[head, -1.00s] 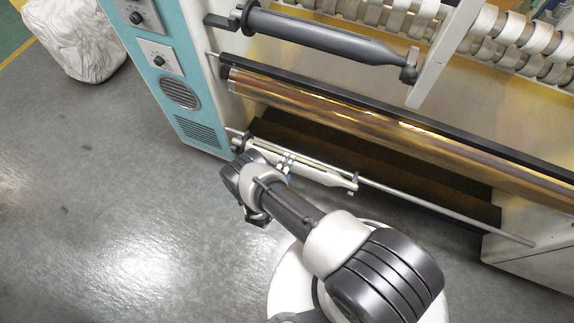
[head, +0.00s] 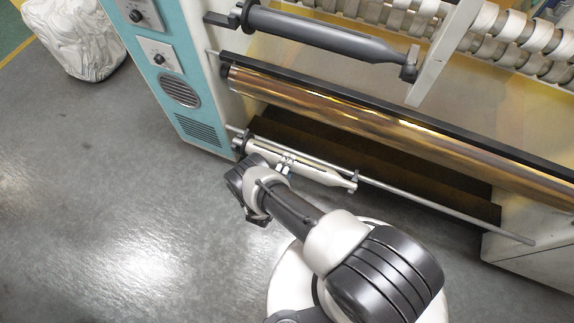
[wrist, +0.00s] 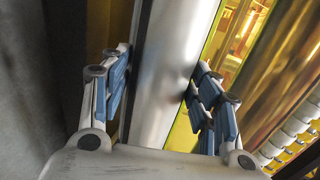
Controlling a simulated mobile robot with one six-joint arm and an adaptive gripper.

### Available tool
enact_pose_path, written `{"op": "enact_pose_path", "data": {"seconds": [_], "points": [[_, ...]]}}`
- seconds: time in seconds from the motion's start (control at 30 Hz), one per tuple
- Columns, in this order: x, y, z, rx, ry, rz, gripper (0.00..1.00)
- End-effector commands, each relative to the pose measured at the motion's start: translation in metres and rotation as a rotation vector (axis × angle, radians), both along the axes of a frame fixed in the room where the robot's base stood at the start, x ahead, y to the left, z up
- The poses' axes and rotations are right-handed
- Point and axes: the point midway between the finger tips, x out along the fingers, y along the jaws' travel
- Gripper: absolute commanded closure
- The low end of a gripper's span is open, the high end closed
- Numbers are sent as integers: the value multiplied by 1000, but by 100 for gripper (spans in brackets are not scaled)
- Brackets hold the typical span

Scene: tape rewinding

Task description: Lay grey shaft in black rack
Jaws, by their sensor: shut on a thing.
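My gripper (wrist: 160,105) is shut on a pale grey shaft (wrist: 174,60), one finger pad on each side. In the head view, my wrist covers most of the gripper, and the shaft (head: 320,174) runs slantwise low in front of the machine. Its left end is by a dark bracket (head: 241,141), its right end by a small dark bracket (head: 355,178). These look like the black rack. I cannot tell whether the shaft rests in it or hangs just above.
A dark grey roller (head: 320,36) sits in black holders higher on the machine. A gold film roll (head: 330,105) spans the machine below it. A thin metal rod (head: 440,208) runs along the low front. Open grey floor (head: 110,200) is at left.

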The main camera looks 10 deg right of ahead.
Motion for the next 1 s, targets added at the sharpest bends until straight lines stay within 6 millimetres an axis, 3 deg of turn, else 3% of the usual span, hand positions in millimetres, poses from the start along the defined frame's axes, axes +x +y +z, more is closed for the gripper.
{"op": "enact_pose_path", "data": {"seconds": [0.4, 0.77, 1.0], "points": [[0, 0, -1, 1, 1, 0, 21], [-4, 1, -2, 2, 10, 1, 21], [-31, 25, 10, 1, 7, 7, 21]]}}
